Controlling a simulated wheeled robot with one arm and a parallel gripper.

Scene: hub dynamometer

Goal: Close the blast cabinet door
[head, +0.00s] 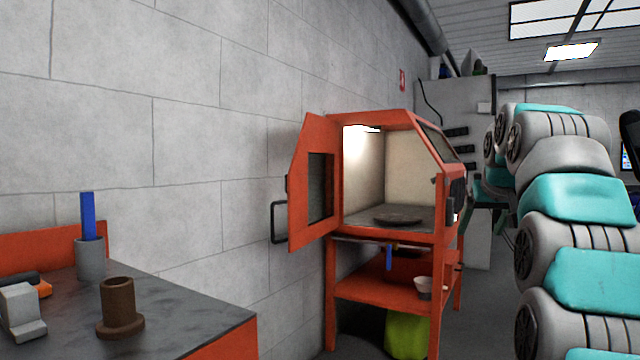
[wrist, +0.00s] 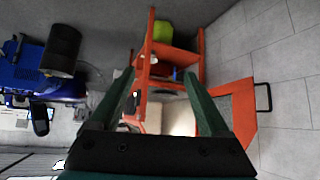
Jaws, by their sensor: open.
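The orange blast cabinet (head: 440,245) stands by the wall in the middle of the head view. Its door (head: 298,190), with a dark window and a black handle (head: 277,222), is swung wide open to the left. The lit inside shows a round dark plate (head: 398,218) on its floor. In the wrist view the picture is turned over; the door (wrist: 233,95) and its handle (wrist: 264,97) are at the right. My gripper is out of sight in the head view.
A bench (head: 190,310) at the lower left holds a brown flanged bushing (head: 119,308) and a grey cup (head: 90,258) with a blue stick. A cup (head: 424,288) and a green bin (head: 407,333) are on and under the cabinet's lower shelf. My arm fills the right side.

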